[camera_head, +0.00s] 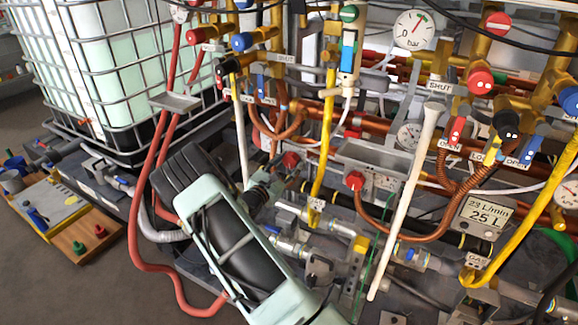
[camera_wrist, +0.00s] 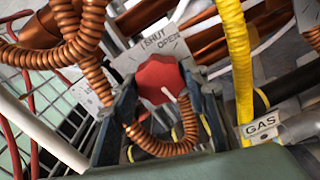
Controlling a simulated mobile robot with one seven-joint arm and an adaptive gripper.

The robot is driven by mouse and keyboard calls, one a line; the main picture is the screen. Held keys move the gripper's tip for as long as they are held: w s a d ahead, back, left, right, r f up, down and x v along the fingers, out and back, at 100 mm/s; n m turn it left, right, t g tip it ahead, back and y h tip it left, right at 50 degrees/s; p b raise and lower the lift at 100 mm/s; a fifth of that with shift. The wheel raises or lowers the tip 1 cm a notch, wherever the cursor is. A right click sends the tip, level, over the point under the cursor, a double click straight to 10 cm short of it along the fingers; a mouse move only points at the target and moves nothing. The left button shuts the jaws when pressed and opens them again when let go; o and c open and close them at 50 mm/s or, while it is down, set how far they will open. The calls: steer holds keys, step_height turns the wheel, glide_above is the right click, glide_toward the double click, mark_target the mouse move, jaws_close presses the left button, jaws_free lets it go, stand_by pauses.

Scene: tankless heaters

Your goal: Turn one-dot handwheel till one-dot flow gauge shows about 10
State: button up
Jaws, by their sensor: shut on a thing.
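A red handwheel (camera_wrist: 160,80) sits between the dark fingers of my gripper (camera_wrist: 162,88) in the wrist view, and the gripper is shut on it. A plate marked SHUT and OPEN (camera_wrist: 168,42) is behind it. In the head view my gripper (camera_head: 264,188) reaches in at the lower middle, beside a red handwheel (camera_head: 290,159). A second red handwheel (camera_head: 355,181) is to its right. A digital display (camera_head: 484,215) at right reads 23 L/min and 25 L. I cannot make out dot marks on the held wheel, nor tell whether this display is the one-dot gauge.
A yellow hose (camera_wrist: 236,60) and a GAS tag (camera_wrist: 261,127) are right of my gripper. A copper hose (camera_wrist: 150,146) loops below the wheel. In the head view a white pipe (camera_head: 407,190) crosses in front, and a caged tank (camera_head: 100,60) stands at left.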

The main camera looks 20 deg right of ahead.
steer(key=shift+m+b, duration=0.4)
steer(key=shift+m, duration=0.8)
steer(key=o, duration=0.9)
steer(key=v, duration=1.2)
